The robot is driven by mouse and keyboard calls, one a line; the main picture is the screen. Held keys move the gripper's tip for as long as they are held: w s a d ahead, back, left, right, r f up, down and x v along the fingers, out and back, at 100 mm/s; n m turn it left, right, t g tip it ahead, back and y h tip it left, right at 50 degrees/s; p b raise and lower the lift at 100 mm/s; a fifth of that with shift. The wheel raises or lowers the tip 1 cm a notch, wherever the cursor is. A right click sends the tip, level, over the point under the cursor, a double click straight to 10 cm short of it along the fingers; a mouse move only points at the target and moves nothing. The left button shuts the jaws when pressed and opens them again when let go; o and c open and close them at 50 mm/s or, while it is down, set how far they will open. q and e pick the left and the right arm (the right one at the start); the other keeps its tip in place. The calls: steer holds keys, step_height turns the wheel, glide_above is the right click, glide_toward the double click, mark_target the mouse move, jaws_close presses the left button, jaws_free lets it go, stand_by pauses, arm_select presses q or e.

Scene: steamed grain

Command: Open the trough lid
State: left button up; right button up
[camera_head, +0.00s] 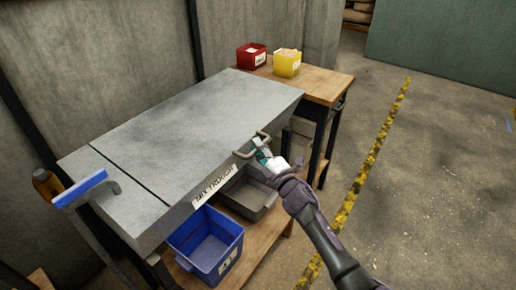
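The grey mix trough's lid (205,115) lies flat and closed on the bench. A label reading MIX TROUGH (215,186) is on its front face. A metal handle (243,153) sticks out from the front edge near the right end. My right gripper (261,152) is at this handle, touching it or very close. Its fingers are small and partly hidden, so I cannot tell whether they are closed on the handle. My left gripper is not in view.
A red bin (251,57) and a yellow bin (287,63) stand on a wooden table (318,83) behind. A blue bin (206,244) and a grey tray (250,199) sit on the lower shelf. A blue-headed tool (80,188) is at the left end. Floor at right is open.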

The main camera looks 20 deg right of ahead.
jaws_close()
steer(key=shift+r, duration=0.1)
